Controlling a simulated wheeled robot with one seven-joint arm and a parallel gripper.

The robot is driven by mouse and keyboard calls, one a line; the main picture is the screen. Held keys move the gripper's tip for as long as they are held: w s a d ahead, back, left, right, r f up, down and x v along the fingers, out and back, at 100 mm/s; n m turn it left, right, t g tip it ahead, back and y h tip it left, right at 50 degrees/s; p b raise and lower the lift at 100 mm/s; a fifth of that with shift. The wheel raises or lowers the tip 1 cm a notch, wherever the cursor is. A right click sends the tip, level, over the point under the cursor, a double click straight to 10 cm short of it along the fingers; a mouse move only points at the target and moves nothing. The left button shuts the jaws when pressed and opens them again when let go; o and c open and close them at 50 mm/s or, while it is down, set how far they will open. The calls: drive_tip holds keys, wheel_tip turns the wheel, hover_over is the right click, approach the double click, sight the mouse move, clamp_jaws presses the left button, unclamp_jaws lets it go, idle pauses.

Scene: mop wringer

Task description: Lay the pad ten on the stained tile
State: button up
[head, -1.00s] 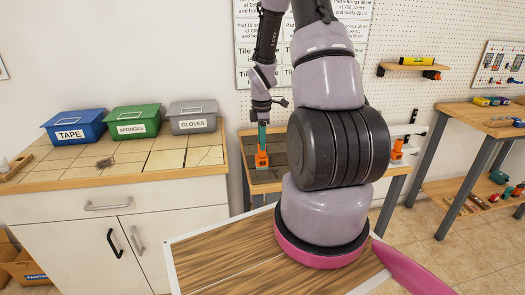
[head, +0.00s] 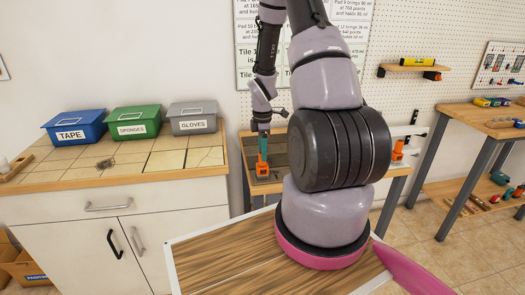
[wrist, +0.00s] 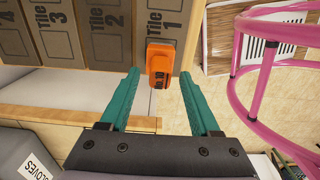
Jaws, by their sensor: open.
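Pad ten is an orange block (wrist: 160,62) marked with a 10. In the wrist view it sits at and just beyond my gripper's (wrist: 160,76) teal fingertips, with clear gaps at both sides. My gripper is open. In the head view, my gripper (head: 263,150) is above the low table, with the orange pad (head: 262,171) right under it. The pad overlaps a dark slab lettered Tile 1 (wrist: 163,22); I cannot tell whether they touch. A pale counter tile with a dark stain (head: 104,163) lies at left.
Tape (head: 70,133), sponges (head: 131,128) and gloves (head: 193,123) bins stand behind the tiled counter top. Slabs lettered Tile 2 (wrist: 110,25) and Tile 3 (wrist: 60,30) lie beside Tile 1. A pink round frame (wrist: 250,70) is at right in the wrist view. Another orange item (head: 397,148) shows at the table's right.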

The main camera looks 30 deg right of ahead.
drive_tip(key=s+a+r+m+t, duration=0.1)
drive_tip(key=s+a+r+m, duration=0.15)
drive_tip(key=r, duration=0.75)
drive_tip(key=s+a+r+m+t, duration=0.1)
drive_tip(key=a+r+m, duration=0.15)
drive_tip(key=r, duration=0.65)
drive_tip(key=s+a+r+m+t, duration=0.1)
drive_tip(key=s+r+m, duration=0.15)
drive_tip(key=r, duration=0.75)
drive_tip(key=s+a+r+m+t+y, duration=0.1)
drive_tip(key=s+a+r+m+t, duration=0.1)
drive_tip(key=s+r+m, duration=0.3)
drive_tip(key=s+a+r+m+t+y, duration=0.1)
drive_tip(key=s+a+r+m+t, duration=0.1)
drive_tip(key=s+a+r+m, duration=0.3)
drive_tip(key=s+r+m, duration=0.1)
drive_tip(key=s, duration=0.2)
drive_tip(key=shift+s+a, duration=0.25)
drive_tip(key=shift+s, duration=0.1)
drive_tip(key=shift+m, duration=0.25)
